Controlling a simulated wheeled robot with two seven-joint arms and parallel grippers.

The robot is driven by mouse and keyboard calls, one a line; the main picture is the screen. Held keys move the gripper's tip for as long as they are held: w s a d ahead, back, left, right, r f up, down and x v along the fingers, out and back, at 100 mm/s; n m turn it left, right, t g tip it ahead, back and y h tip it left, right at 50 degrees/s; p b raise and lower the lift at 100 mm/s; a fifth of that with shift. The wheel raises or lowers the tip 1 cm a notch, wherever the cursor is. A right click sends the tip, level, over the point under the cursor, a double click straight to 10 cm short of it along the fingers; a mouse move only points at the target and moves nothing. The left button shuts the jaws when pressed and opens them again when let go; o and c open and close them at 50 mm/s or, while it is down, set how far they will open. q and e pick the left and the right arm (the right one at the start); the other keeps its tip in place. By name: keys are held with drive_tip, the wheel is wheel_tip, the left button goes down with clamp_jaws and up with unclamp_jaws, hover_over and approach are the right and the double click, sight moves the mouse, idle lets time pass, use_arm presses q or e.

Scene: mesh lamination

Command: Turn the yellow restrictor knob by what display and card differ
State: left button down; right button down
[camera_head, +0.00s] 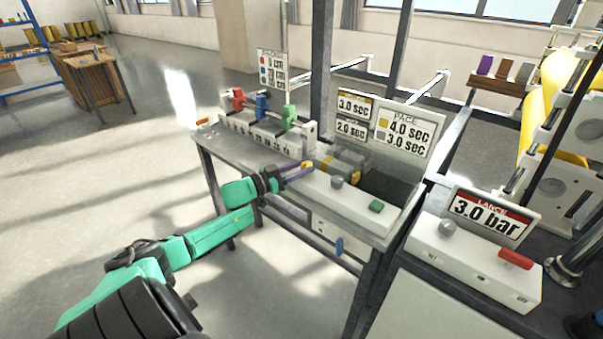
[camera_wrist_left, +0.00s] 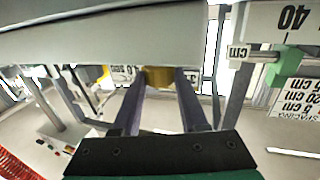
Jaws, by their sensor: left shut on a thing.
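The yellow restrictor knob (camera_wrist_left: 158,78) sits between the two fingers of my left gripper (camera_wrist_left: 160,85) in the wrist view, and the gripper is shut on it. In the head view my left gripper (camera_head: 304,166) reaches the knob at the bench, and the fingers cover most of it. The upper display (camera_head: 353,107) reads 3.0 sec and the lower display (camera_head: 351,129) reads 2.0 sec. The PACE card (camera_head: 403,131) shows 4.0 sec beside a yellow mark and 3.0 sec beside a grey mark. My right gripper is not in view.
A rail with red (camera_head: 238,99), blue (camera_head: 262,106) and green (camera_head: 289,117) sliders stands left of the displays. A white panel with a grey knob (camera_head: 337,182) and green button (camera_head: 376,206) lies right of my gripper. A LANCE sign (camera_head: 489,217) reads 3.0 bar.

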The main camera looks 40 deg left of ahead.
use_arm(q)
drive_tip(key=shift+h, duration=0.3)
drive_tip(key=c, duration=0.7)
unclamp_jaws()
drive_tip(key=shift+c, duration=0.2)
drive_tip(key=o, duration=0.3)
drive_tip(key=shift+w+f, duration=0.15)
drive_tip(key=shift+w, duration=0.05)
drive_tip(key=p+v, duration=0.2)
drive_tip(key=v, duration=1.2)
drive_tip(key=shift+s+r, duration=0.2)
drive_tip(key=shift+s, duration=0.1)
